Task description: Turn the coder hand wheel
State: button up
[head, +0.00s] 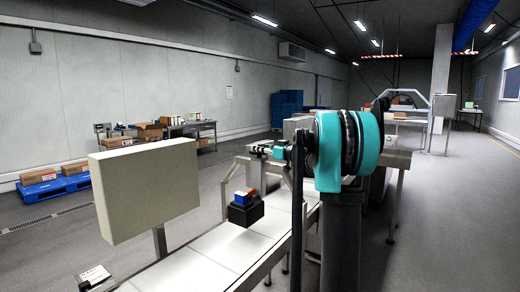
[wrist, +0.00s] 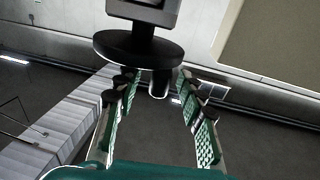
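In the wrist view, a dark block (wrist: 150,10) and a round black hand wheel (wrist: 125,48) with a short peg-like handle (wrist: 159,84) show at the top. My gripper (wrist: 154,84) is open, with its green-padded fingers apart on either side of the handle. The fingers do not visibly touch it; whether the handle lies between the tips or just beyond them is unclear. In the head view my gripper (head: 264,149) shows small, and the hand wheel cannot be made out.
A beige panel box (head: 146,190) on a post stands left of the coder; it also shows in the wrist view (wrist: 275,45). The white conveyor (head: 215,255) runs below. A table with boxes (head: 185,130) and a blue pallet (head: 55,186) stand farther left. Open floor lies right.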

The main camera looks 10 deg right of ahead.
jog(key=shift+w+a, duration=0.1)
jog(key=shift+w, duration=0.05)
jog(key=shift+c, duration=0.2)
grip_shut()
jog(key=m+t+h, duration=0.1)
jog(key=h, duration=0.1)
jog(key=a+m+t+h, duration=0.1)
jog(key=m+h, duration=0.1)
jog(key=shift+a+t+h, duration=0.2)
jog(key=shift+t+h, duration=0.1)
jog(key=shift+w+a+m+t+h, duration=0.2)
jog(key=shift+m+h, duration=0.65)
jog(key=shift+h, duration=0.3)
jog(key=shift+w+a+m+t+h, duration=0.2)
jog(key=shift+m+h, duration=0.6)
jog(key=shift+h, duration=0.4)
jog(key=shift+w+a+m+t+h, duration=0.2)
jog(key=shift+m+h, duration=0.65)
jog(key=shift+h, duration=0.3)
